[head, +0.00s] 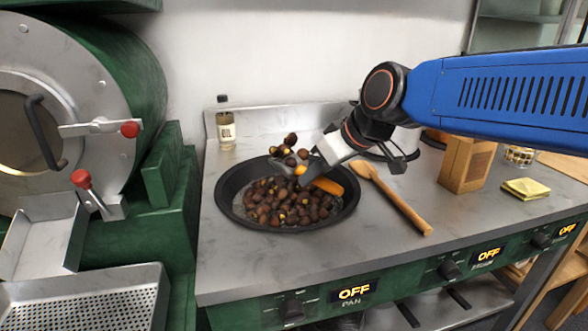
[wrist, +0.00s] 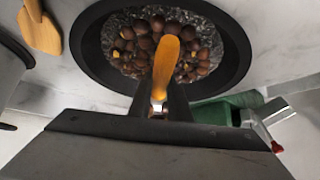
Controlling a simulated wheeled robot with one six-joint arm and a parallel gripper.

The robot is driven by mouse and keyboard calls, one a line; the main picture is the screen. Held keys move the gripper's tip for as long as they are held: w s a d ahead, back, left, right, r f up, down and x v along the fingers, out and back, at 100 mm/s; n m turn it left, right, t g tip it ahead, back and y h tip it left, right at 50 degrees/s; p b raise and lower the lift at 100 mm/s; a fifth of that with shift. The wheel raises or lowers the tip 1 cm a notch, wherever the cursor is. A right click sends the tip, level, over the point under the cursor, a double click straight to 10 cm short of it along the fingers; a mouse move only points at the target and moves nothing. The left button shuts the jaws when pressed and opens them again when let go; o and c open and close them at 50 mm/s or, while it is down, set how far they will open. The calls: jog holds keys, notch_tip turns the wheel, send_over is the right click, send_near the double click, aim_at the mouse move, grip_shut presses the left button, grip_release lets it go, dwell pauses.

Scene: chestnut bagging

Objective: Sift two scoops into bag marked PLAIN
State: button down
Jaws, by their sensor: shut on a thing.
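A black round pan (head: 228,208) holds many brown chestnuts (head: 290,205) over small dark grains. My gripper (head: 318,168) is above the pan's right side, shut on a scoop with an orange handle (head: 330,186). Several chestnuts are heaped at the scoop's metal head (head: 284,167), above those in the pan. In the wrist view the orange handle (wrist: 165,65) stands between the fingers (wrist: 160,105), and the scoop head is hidden.
A wooden paddle (head: 400,200) lies right of the pan. A bottle (head: 226,128) stands behind the pan. A roaster drum (head: 150,80) and perforated tray (head: 105,305) are left. Counter front is clear.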

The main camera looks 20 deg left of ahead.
jog(key=shift+w+d, duration=0.3)
jog(key=shift+w, duration=0.25)
jog(key=shift+w+d, duration=0.3)
jog(key=shift+w, duration=0.25)
jog(key=s+a, duration=0.1)
jog(key=s, duration=0.1)
jog(key=s+a, duration=0.1)
jog(key=s, duration=0.1)
jog(key=shift+s+a, duration=0.2)
jog(key=shift+w, duration=0.1)
jog(key=shift+w+d, duration=0.4)
jog(key=shift+w, duration=0.3)
jog(key=shift+w+d, duration=0.4)
jog(key=shift+w, duration=0.3)
jog(key=shift+w+d, duration=0.4)
jog(key=shift+w, duration=0.3)
jog(key=shift+s+a, duration=0.4)
jog(key=shift+s, duration=0.35)
jog(key=shift+s+a, duration=0.4)
jog(key=shift+s, duration=0.3)
jog(key=shift+s+a, duration=0.4)
jog(key=shift+s, duration=0.35)
